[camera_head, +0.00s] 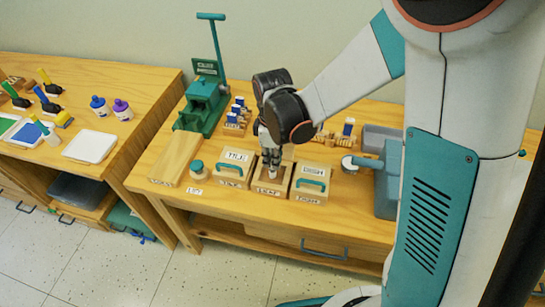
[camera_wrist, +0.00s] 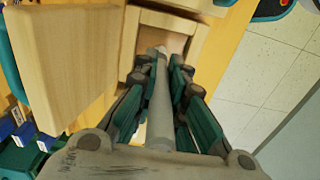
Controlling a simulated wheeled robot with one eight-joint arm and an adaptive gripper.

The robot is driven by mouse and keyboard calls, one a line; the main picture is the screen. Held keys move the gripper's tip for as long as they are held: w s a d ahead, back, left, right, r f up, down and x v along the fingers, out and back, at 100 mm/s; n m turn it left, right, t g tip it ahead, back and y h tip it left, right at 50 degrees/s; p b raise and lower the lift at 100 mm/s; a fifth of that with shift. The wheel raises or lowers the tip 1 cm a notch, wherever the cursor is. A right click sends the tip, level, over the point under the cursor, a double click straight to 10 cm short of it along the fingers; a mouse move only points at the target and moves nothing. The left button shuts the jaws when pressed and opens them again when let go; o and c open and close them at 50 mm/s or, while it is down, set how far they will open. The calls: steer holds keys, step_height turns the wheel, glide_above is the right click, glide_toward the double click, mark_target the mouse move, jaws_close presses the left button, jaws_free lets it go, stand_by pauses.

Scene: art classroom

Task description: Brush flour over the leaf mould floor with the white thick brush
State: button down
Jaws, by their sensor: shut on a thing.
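The leaf mould (camera_head: 268,191) is an open wooden box labelled LEAF, in the middle of the row on the table. In the wrist view its wooden wall (camera_wrist: 128,45) and pale floor (camera_wrist: 175,42) show ahead of the fingers. My gripper (camera_head: 271,163) is over the box, pointing down. In the wrist view my gripper (camera_wrist: 162,80) is shut on the white thick brush (camera_wrist: 160,115), a pale round handle lying between the fingers. The brush's far end reaches into the box opening; I cannot tell whether it touches the floor. No flour can be made out.
A grey-teal container (camera_head: 388,185) is to the right.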

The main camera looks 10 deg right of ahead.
steer(key=shift+w+a+f+b, duration=0.1)
steer(key=shift+w+a+b, duration=0.2)
steer(key=shift+a, duration=0.4)
steer(key=shift+s+d, duration=0.15)
steer(key=shift+d, duration=0.1)
stand_by(0.5)
steer(key=shift+d, duration=0.25)
steer(key=shift+s, duration=0.1)
steer(key=shift+s+d, duration=0.1)
steer(key=shift+d, duration=0.35)
steer(key=shift+s+d, duration=0.1)
steer(key=shift+d, duration=0.05)
steer(key=shift+s+d, duration=0.1)
steer(key=shift+d, duration=0.15)
steer(key=shift+a+b, duration=0.15)
steer(key=shift+b, duration=0.15)
steer(key=shift+w+a, duration=0.2)
steer(key=shift+a, duration=0.1)
